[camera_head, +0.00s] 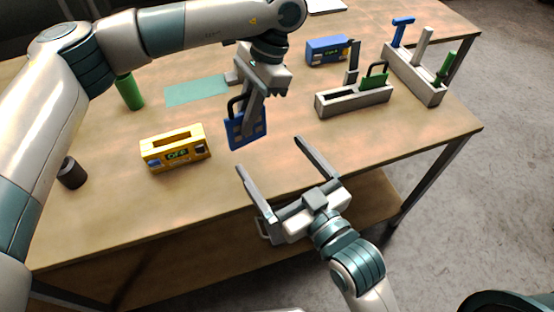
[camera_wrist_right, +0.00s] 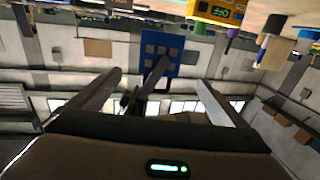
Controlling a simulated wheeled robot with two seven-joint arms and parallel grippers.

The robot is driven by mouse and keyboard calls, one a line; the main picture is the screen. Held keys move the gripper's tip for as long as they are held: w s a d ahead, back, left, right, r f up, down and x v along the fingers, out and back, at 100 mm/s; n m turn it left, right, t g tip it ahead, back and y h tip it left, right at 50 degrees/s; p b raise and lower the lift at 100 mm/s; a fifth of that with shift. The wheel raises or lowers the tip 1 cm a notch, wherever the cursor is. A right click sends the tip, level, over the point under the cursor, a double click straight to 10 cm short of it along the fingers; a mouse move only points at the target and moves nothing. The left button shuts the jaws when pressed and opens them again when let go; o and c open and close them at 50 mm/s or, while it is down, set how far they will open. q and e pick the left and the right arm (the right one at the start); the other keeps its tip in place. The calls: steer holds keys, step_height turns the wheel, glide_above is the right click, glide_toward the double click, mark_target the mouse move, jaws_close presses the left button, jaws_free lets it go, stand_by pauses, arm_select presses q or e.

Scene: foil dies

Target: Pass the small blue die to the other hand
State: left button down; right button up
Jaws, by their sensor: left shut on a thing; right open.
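The small blue die (camera_head: 257,131) is a flat blue plate with a dark loop handle, hanging above the table near the middle. My left gripper (camera_head: 251,104) is shut on it from above. In the right wrist view the blue die (camera_wrist_right: 173,45) shows a grid of pale squares, upright beyond the open fingers. My right gripper (camera_head: 269,156) is open and empty, over the table's front edge, below and in front of the die and apart from it. Its two fingers (camera_wrist_right: 159,79) point toward the die in the wrist view.
A yellow box (camera_head: 175,150) with a small display stands left of the die. A grey slotted rack (camera_head: 352,100) holds a green die (camera_head: 374,79). Behind are a blue box (camera_head: 326,50), a tool holder (camera_head: 418,80) and a teal mat (camera_head: 197,91). A green cylinder (camera_head: 130,92) and dark cup (camera_head: 72,173) stand left.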

steer(key=shift+w, duration=0.2)
glide_above(250, 143)
steer(key=shift+w, duration=0.1)
stand_by(0.8)
steer(key=c, duration=1.5)
arm_select(q)
steer(key=c, duration=1.7)
jaws_free()
steer(key=shift+r, duration=0.1)
steer(key=v, duration=1.1)
steer(key=shift+w+d+r, duration=0.15)
steer(key=shift+d+r, duration=0.05)
steer(key=shift+r, duration=0.15)
